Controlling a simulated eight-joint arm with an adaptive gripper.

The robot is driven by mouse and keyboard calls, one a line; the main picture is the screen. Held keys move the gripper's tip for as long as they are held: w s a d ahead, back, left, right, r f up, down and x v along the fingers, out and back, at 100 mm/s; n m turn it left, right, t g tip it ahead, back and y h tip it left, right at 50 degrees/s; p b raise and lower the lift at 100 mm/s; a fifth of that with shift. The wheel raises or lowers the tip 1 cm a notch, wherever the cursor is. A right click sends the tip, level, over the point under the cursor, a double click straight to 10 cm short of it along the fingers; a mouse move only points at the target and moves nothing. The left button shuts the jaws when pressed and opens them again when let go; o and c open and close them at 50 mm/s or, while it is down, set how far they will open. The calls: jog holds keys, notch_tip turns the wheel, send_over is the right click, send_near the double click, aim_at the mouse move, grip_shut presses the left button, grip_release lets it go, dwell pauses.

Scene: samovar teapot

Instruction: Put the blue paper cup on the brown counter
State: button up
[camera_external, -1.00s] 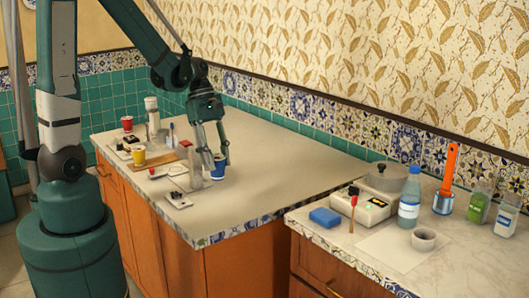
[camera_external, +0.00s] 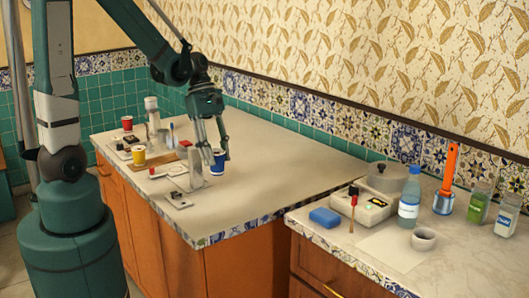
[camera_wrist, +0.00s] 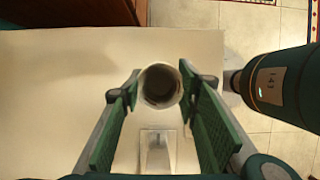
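The blue paper cup (camera_external: 217,163) is upright between the fingertips of my gripper (camera_external: 218,151) in the external view, over the long left-hand counter (camera_external: 275,170). In the wrist view, the fingers (camera_wrist: 160,80) are on both sides of a round whitish mouth with a dark inside, which looks like the cup (camera_wrist: 160,88). The tips appear to touch its sides. The cup's underside is hard to see, and I cannot tell for sure whether it is clear of the counter.
A tall pale cylinder (camera_external: 195,168) stands just left of the cup. A yellow cup (camera_external: 138,154) and red cup (camera_external: 127,123) stand farther left. The long counter's right part is clear. The right-hand counter (camera_external: 455,265) holds a blue sponge (camera_external: 325,217), a bottle (camera_external: 409,200) and jars.

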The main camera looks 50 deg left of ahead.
notch_tip(320, 180, up, 8)
jog(key=w+d+r+p, duration=0.1)
jog(key=w+d+r, duration=0.2)
jog(key=w+d, duration=1)
jog(key=w+d+p, duration=0.1)
jog(key=w+d, duration=0.4)
jog(key=d, duration=0.4)
jog(key=w+d, duration=0.6)
jog(key=d, duration=0.4)
jog(key=s+d+f+p, duration=0.1)
jog(key=d, duration=2)
jog(key=s+d+f+p, duration=0.1)
jog(key=d+f, duration=0.1)
jog(key=d, duration=1.9)
jog(key=f, duration=0.4)
jog(key=shift+w+d+f, duration=0.2)
jog(key=shift+f, duration=0.05)
notch_tip(320, 180, down, 6)
jog(key=shift+f, duration=0.15)
